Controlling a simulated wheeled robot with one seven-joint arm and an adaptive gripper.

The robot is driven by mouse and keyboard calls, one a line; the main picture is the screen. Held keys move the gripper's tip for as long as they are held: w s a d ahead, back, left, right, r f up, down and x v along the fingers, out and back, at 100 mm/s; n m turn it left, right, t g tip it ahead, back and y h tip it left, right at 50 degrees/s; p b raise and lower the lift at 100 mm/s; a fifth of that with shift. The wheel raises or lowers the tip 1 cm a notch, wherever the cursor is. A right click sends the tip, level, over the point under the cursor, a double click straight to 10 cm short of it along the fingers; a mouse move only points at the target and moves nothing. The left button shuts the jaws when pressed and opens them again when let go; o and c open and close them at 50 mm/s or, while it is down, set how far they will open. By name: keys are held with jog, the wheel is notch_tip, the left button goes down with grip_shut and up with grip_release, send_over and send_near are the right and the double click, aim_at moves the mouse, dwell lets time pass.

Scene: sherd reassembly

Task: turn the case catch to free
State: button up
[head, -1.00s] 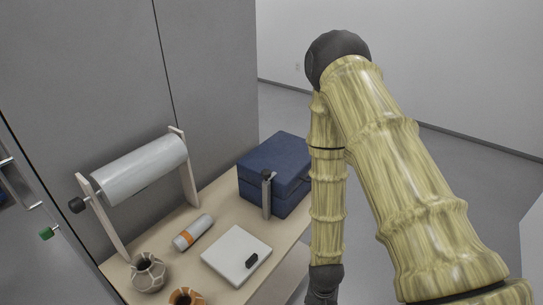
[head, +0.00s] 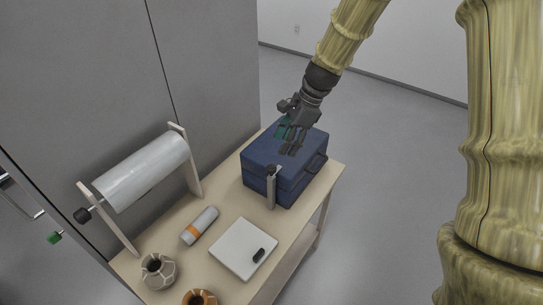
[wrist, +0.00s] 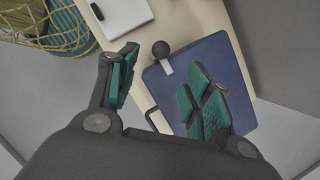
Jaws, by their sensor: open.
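The blue case (head: 262,157) stands closed at the far right end of the table; its top also shows in the wrist view (wrist: 232,80). A pale strip with a dark round knob, apparently the catch (head: 271,188), stands upright at its near face. In the wrist view the catch (wrist: 161,51) lies at the case's edge, beyond my fingers. A dark handle (head: 317,162) is on the case's right side. My gripper (head: 290,145) is open and empty over the case top, behind the catch; its green-padded fingers (wrist: 165,88) are spread. I cannot tell its exact height.
On the wooden table (head: 224,205) are a white slab with a dark piece (head: 240,245), an orange-banded tube (head: 199,226), a pale pot (head: 158,270) and an orange pot (head: 199,299). A roll on a stand (head: 146,172) is at left.

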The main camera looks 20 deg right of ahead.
aim_at(272, 167)
jog(key=shift+p+x, duration=1.35)
jog(key=shift+x, duration=3.7)
jog(key=shift+w, duration=0.15)
jog(key=shift+c, duration=0.2)
jog(key=c, duration=1)
